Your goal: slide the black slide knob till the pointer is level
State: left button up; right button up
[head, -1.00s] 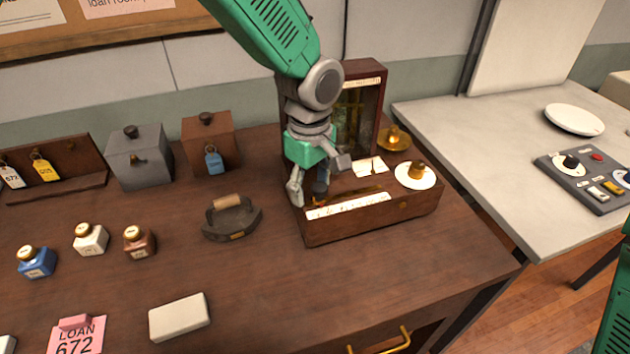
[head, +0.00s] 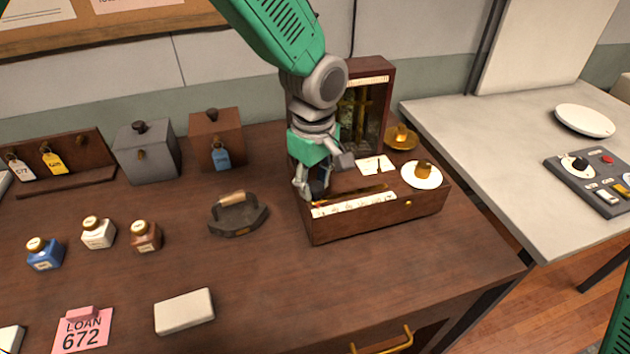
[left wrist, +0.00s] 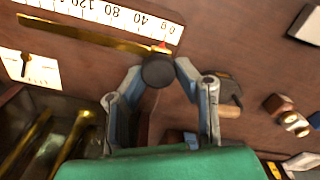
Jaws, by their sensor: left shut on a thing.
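The black slide knob (left wrist: 158,72) sits at the zero end of a brass bar (left wrist: 95,34) that runs beside the white number scale (left wrist: 100,12). A small red marker (left wrist: 162,47) shows by the knob. My left gripper (left wrist: 158,75) has its fingertips on both sides of the knob and is shut on it. In the head view, my left gripper (head: 322,182) is low over the left end of the wooden scale box (head: 375,222) and mostly hides the knob. A white card with a dark mark (left wrist: 30,68) lies on the box; I cannot clearly tell a pointer's tilt.
A tall glass-fronted cabinet (head: 383,70) stands at the back of the box. A brass weight on a white disc (head: 421,180) sits at the box's right end, a brass pan (head: 401,138) behind it. A dark iron (head: 238,216) stands left of the box.

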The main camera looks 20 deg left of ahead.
pick_arm(q)
jog(key=shift+d, duration=0.25)
jog(key=shift+w+d, duration=0.25)
jog(key=shift+d, duration=0.05)
jog(key=shift+w+d+p, duration=0.35)
jog(key=shift+w+d, duration=0.1)
jog(key=shift+d, duration=0.25)
jog(key=shift+p, duration=0.4)
jog(key=o, duration=0.9)
